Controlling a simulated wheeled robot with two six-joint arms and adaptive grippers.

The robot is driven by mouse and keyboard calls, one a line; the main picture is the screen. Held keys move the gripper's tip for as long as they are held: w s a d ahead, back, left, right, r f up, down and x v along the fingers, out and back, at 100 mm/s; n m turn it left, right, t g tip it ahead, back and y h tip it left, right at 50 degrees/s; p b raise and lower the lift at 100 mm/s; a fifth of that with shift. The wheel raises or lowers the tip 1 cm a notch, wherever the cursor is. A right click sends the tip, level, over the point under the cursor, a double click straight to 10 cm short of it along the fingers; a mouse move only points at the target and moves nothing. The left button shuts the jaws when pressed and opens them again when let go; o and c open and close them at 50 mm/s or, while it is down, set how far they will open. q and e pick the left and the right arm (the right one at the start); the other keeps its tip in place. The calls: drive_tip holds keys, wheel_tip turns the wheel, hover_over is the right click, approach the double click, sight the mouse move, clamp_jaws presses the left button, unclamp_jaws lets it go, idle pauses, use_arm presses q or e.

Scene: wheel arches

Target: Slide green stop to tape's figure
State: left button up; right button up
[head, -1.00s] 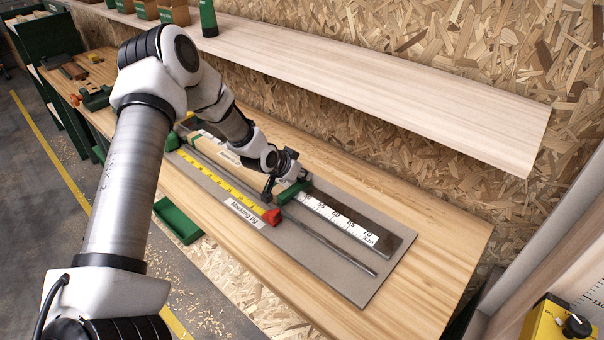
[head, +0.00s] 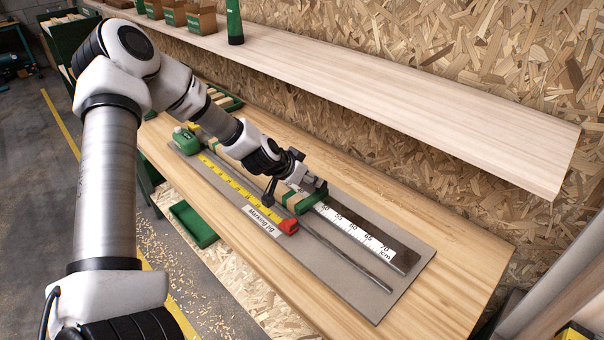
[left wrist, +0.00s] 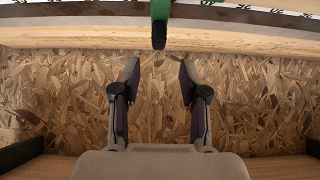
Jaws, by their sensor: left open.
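The green stop (head: 309,203) sits across the marking jig (head: 345,285), over the white ruler strip (head: 352,231). The yellow tape (head: 238,187) lies along the jig, from its green case (head: 186,141) to a red end (head: 288,227) near the stop's front end. My left gripper (head: 294,194) is open at the stop, its fingers apart. In the left wrist view the open fingers (left wrist: 157,88) are empty, and the green stop (left wrist: 160,18) shows beyond their tips, roughly centred between them. The tape's exact figure is too small to read. My right gripper is not in view.
A pale shelf (head: 400,95) with small boxes and a green bottle (head: 234,22) runs above the bench along the chipboard wall. A steel rod (head: 350,262) lies along the jig.

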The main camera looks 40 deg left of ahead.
use_arm(q)
drive_tip(key=shift+v, duration=2.05)
